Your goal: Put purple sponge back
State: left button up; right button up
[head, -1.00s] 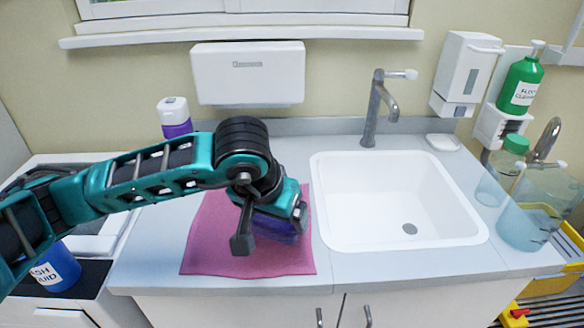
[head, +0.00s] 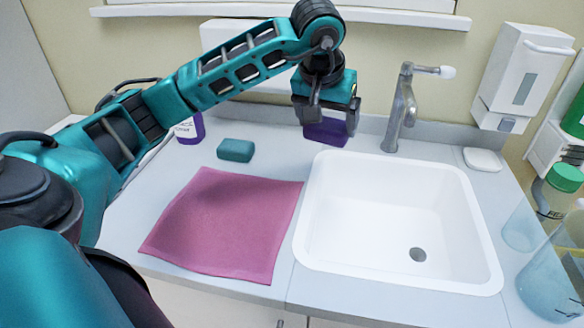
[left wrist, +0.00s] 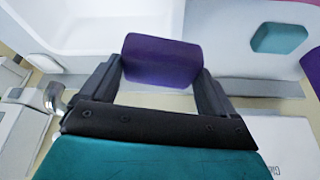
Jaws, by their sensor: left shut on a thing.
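The purple sponge (head: 325,132) is between the fingers of my left gripper (head: 330,122), at the back of the counter just behind the sink's left rear corner. In the left wrist view the purple sponge (left wrist: 160,60) sits squarely between both black fingers, touching them. I cannot tell whether its underside rests on the counter or hangs slightly above it. A teal sponge (head: 235,150) lies on the counter to the left; it also shows in the left wrist view (left wrist: 280,38). My right gripper is not in view.
A pink cloth (head: 225,225) lies flat at the front left of the counter. The white sink (head: 375,215) is empty, with its tap (head: 402,110) close right of my gripper. A purple bottle (head: 190,130) stands at the back left. A soap dish (head: 482,158) lies right of the tap.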

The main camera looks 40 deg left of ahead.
pick_arm(q)
jog(key=a+r+n+y+b, duration=0.1)
jog(key=a+r+n+b, duration=0.15)
jog(key=a+r, duration=0.7)
jog(key=f+b, duration=0.1)
jog(key=f, duration=0.4)
jog(key=a+f+b, duration=0.1)
jog(key=f, duration=0.5)
jog(key=f+b, duration=0.1)
jog(key=f, duration=0.5)
jog(key=shift+w+a, duration=0.2)
jog(key=shift+w, duration=0.05)
jog(key=shift+f, duration=0.65)
jog(key=shift+f+b, duration=0.3)
jog(key=shift+f, duration=1.25)
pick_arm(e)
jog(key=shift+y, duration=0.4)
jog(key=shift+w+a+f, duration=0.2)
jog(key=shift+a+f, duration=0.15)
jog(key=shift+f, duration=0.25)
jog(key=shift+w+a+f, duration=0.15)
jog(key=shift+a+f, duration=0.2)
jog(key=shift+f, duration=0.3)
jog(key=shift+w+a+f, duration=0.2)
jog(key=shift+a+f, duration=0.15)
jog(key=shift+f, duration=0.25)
pick_arm(q)
jog(key=o, duration=0.5)
jog(key=shift+f, duration=0.15)
jog(key=shift+o, duration=0.8)
